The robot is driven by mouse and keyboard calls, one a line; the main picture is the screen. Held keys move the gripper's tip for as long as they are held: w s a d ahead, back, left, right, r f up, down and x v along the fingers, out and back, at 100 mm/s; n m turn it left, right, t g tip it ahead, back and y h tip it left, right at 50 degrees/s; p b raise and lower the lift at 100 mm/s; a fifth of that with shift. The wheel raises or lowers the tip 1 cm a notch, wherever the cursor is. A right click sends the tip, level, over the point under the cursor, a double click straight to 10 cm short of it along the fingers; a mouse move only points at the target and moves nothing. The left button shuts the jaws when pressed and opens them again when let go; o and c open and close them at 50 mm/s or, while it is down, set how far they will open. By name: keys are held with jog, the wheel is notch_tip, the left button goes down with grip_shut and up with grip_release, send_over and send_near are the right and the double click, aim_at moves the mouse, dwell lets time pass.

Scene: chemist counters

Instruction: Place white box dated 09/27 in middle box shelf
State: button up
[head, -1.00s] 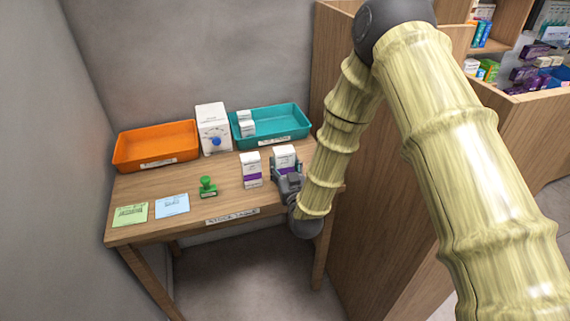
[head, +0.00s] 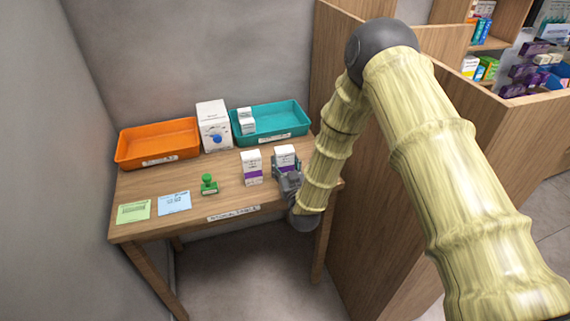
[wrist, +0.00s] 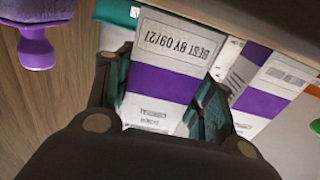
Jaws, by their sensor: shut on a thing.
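My gripper (head: 287,172) is shut on a white box (head: 285,153) with a purple band, at the right end of the stock table. In the wrist view the held box (wrist: 165,80) stands between the fingers. Its print reads "BEST BY 09/2" and a last digit that looks like 1 or 7. I cannot tell whether its base touches the table. A similar white box with a purple band (head: 252,166) stands just left of it and also shows in the wrist view (wrist: 272,85). I cannot make out which shelf is the middle box shelf.
The stock table (head: 150,190) bears an orange tray (head: 158,158), a white dial box (head: 214,127), a teal tray (head: 290,128) with small white boxes, a green stamp (head: 209,185) and cards. A purple knobbed thing (wrist: 38,45) is near my gripper. A wooden partition (head: 350,210) and stocked shelves (head: 490,45) lie right.

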jog(key=shift+f, duration=0.25)
jog(key=o, duration=1.1)
jog(key=shift+c, duration=0.2)
jog(key=shift+r, duration=0.15)
jog(key=shift+s, duration=0.2)
jog(key=f+b+v, duration=0.1)
jog(key=b+v, duration=0.2)
jog(key=v, duration=0.7)
jog(key=shift+s+b, duration=0.25)
jog(key=shift+b, duration=0.1)
jog(key=shift+a+f, duration=0.1)
jog(key=shift+a, duration=0.05)
